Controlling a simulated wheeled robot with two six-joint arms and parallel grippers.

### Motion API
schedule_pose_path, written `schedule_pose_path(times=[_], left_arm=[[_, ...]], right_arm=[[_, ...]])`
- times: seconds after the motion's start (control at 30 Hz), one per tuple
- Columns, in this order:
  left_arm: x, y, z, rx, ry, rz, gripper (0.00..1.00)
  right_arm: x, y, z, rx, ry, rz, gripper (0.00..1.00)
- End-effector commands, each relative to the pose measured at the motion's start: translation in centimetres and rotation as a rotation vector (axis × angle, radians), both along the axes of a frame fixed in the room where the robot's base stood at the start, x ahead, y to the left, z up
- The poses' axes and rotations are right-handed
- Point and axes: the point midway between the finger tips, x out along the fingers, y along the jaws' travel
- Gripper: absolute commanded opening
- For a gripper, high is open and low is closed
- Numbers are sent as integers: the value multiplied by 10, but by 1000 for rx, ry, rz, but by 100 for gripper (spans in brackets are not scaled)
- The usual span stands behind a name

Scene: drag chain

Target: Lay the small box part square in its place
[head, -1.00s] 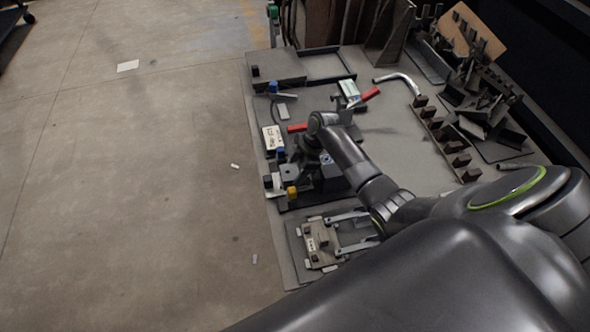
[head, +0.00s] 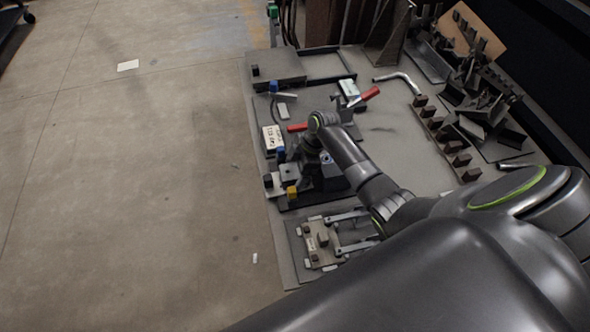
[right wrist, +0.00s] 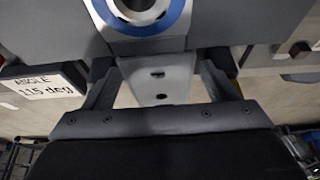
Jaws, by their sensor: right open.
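A pale grey box-like part with two dark holes (right wrist: 158,80) lies between the fingers of my right gripper (right wrist: 162,82) in the right wrist view. I take it to be the small box part. The fingers stand apart on either side of it, with a gap visible on each side. In the head view the part (head: 289,173) shows on the bench's left side, next to my right gripper (head: 308,160), whose fingertips are hard to make out. A blue-ringed metal bore (right wrist: 142,12) adjoins the part's upper end in the wrist view. My left gripper is not in view.
A block labelled "ANGLE 115 deg" (right wrist: 42,84) stands left of the fingers in the wrist view. A yellow block (head: 292,192) is close by. A clamp fixture (head: 320,240) sits at the near end. Brown blocks (head: 440,136) line the right.

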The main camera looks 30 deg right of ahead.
Motion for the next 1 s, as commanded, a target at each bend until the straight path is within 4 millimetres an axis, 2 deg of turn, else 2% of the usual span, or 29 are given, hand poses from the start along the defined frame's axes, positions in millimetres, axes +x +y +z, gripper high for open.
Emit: schedule_pose_path(times=[0.13,0.17,0.2,0.7,0.8,1.0], left_arm=[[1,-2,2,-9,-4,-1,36],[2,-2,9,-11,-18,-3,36],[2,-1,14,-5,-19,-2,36],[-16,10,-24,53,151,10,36],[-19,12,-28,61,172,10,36],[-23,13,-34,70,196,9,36]], right_arm=[[0,0,0,0,0,0,80],[0,-1,2,0,-1,0,80],[0,-5,12,-2,-2,0,80],[-12,-49,123,-3,-3,0,80],[-14,-56,140,-3,-2,1,80],[-16,-64,158,0,-1,1,80]])
